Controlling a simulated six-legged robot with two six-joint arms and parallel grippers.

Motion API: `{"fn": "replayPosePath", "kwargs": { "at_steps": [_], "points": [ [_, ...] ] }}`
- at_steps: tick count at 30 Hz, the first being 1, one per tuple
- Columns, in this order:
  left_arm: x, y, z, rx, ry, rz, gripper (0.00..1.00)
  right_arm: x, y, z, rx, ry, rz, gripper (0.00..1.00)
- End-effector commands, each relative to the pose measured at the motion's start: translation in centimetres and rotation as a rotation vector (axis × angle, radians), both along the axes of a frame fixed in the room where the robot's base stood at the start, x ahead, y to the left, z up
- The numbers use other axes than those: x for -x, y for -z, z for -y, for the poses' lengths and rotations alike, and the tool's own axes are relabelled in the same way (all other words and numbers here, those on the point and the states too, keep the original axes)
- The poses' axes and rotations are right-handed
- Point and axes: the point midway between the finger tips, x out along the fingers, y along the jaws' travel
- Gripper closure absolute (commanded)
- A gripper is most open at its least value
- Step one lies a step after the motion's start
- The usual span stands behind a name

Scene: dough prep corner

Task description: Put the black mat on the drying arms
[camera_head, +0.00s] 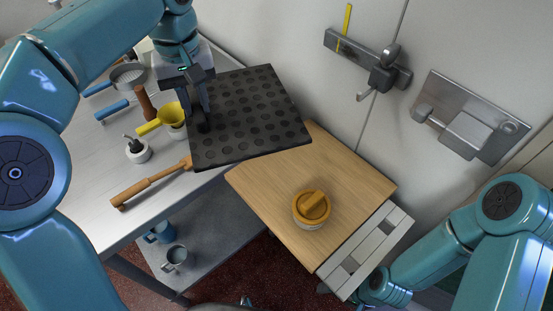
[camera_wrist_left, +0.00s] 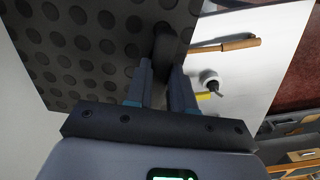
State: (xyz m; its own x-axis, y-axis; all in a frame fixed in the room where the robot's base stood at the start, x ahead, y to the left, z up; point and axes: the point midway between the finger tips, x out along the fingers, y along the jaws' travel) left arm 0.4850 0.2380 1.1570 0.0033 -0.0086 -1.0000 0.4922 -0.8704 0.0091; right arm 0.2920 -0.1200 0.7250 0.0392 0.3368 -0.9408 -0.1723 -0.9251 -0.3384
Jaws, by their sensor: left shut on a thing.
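The black mat (camera_head: 250,112), a dark square sheet with rows of round dimples, is held near its left edge by my left gripper (camera_head: 203,122). The mat is tilted and covers part of the metal bench and the wooden board's corner from view. In the left wrist view the mat (camera_wrist_left: 65,55) fills the upper left, and my left gripper (camera_wrist_left: 163,70) is shut on a dark edge part of it. A grey wall fitting (camera_head: 362,62) with a hook and a yellow strip is at the upper right; I cannot tell whether it is the drying arms. My right gripper is out of view.
A yellow-lidded jar (camera_head: 312,208) stands on the wooden board (camera_head: 270,190). A metal wall plate (camera_head: 480,95) is at right. Mugs (camera_head: 175,257) sit on the lower shelf.

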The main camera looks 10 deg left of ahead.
Motion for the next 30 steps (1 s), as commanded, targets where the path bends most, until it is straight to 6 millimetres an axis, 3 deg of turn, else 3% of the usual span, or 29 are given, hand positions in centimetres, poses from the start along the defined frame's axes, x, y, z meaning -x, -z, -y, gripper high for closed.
{"fn": "replayPosePath", "kwargs": {
  "at_steps": [5,12,18,23,30],
  "points": [
    [0.4,1.8,-0.1,0.001,-0.001,0.000,1.00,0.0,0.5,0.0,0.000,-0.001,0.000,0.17],
    [0.4,8.4,-0.1,0.001,-0.002,-0.002,1.00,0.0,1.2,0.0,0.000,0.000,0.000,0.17],
    [0.2,12.5,-0.1,0.000,-0.001,0.000,1.00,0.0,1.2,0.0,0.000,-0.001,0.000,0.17],
    [0.0,13.7,0.0,0.001,0.000,0.003,1.00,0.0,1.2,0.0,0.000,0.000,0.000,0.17],
    [0.9,13.5,3.8,0.001,0.005,0.003,1.00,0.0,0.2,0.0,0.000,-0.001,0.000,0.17]
  ]
}}
